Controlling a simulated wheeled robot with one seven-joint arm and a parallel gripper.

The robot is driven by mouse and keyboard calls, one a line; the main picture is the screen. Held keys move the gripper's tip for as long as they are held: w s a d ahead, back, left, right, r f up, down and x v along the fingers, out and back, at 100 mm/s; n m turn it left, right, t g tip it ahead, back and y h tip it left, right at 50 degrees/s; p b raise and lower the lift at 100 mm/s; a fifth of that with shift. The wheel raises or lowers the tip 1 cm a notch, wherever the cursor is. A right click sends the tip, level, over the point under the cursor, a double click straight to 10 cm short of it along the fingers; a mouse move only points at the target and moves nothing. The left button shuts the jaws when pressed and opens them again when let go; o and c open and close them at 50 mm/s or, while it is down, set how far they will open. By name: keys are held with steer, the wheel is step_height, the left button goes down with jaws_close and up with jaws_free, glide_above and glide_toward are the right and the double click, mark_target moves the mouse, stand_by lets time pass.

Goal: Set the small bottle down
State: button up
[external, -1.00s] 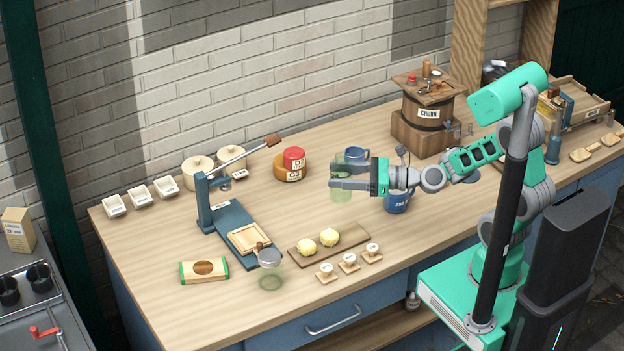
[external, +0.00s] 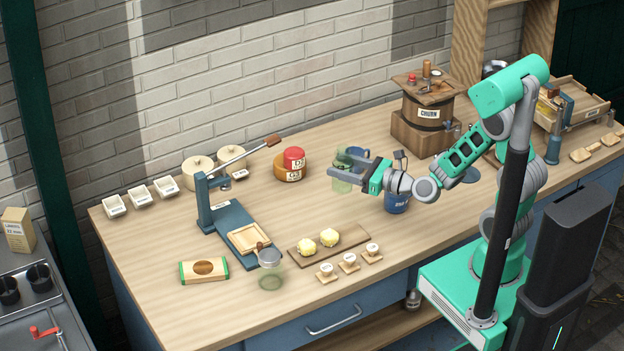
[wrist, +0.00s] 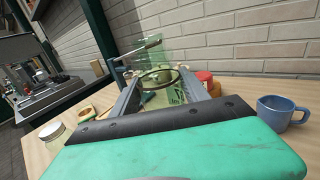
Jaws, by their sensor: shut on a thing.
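The small bottle is a see-through pale green vessel (external: 343,184) between the fingers of my gripper (external: 338,167) above the middle of the worktop. My gripper is shut on it, and it looks about upright. In the wrist view the green glass and its dark round rim (wrist: 158,77) lie between the two fingers (wrist: 160,92). I cannot tell whether the bottle's base touches the wood. The fingers hide part of its side.
A blue mug (external: 356,154) stands close behind the bottle and a blue can (external: 397,203) stands to its right. A board with butter pats (external: 330,243) lies in front. Bare worktop (external: 310,208) lies between.

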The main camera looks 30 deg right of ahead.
steer(key=w+a+f+b, duration=0.1)
steer(key=w+f, duration=0.1)
steer(key=f, duration=0.1)
steer(key=w+a+f+b, duration=0.1)
steer(key=w+f, duration=0.2)
steer(key=f, duration=0.1)
steer(key=w+a+f+b, duration=0.1)
steer(key=w+a+f, duration=0.1)
steer(key=w+f, duration=0.1)
steer(key=shift+w+f, duration=0.1)
steer(key=shift+f, duration=0.3)
steer(key=shift+r, duration=0.1)
steer(key=shift+d, duration=0.1)
steer(key=shift+f, duration=0.2)
steer(key=o, duration=1.5)
